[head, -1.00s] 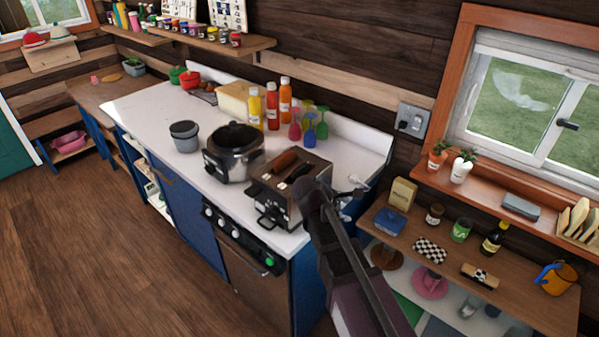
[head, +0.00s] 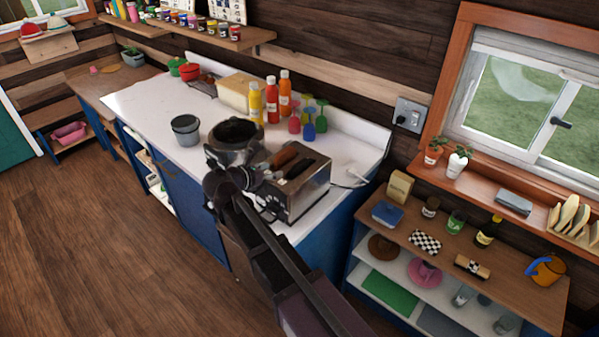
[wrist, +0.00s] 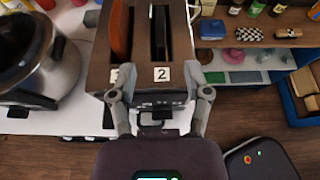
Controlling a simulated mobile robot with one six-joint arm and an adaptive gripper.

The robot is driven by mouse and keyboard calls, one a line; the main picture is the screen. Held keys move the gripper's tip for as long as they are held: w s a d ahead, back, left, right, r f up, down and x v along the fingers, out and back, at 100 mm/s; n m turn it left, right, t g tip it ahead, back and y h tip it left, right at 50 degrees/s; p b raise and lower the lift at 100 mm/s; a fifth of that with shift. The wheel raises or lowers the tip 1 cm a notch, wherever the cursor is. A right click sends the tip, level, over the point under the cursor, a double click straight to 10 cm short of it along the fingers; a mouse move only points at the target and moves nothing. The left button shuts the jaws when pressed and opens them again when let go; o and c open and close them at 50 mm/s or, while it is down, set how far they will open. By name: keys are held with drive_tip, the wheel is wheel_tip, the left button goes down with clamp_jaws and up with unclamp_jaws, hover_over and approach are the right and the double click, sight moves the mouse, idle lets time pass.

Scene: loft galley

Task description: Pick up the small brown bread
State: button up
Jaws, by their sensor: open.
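The small brown bread (head: 284,155) sticks up out of one slot of the toaster (head: 308,188) on the white counter. In the wrist view the bread (wrist: 120,30) stands in the left slot of the toaster (wrist: 181,70), and the other slot looks dark and empty. My gripper (wrist: 160,94) is open and empty, its fingers apart at the toaster's end marked "2", short of the bread. In the head view my gripper (head: 248,176) is in front and left of the toaster, and my arm hides part of the toaster's front.
A steel pot (head: 236,140) stands close left of the toaster, with a grey container (head: 186,129) beyond. Sauce bottles (head: 271,100) and colored glasses (head: 308,125) stand behind. A shelf unit (head: 520,289) with small items is to the right. Open floor lies at left.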

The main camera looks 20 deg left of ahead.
sight(299, 163)
drive_tip(key=shift+b+x, duration=1.65)
drive_tip(key=shift+x, duration=2.7)
drive_tip(key=shift+b+x, duration=1.05)
drive_tip(key=shift+x, duration=1.55)
drive_tip(key=shift+s+d, duration=0.1)
drive_tip(key=shift+c, duration=0.2)
clamp_jaws()
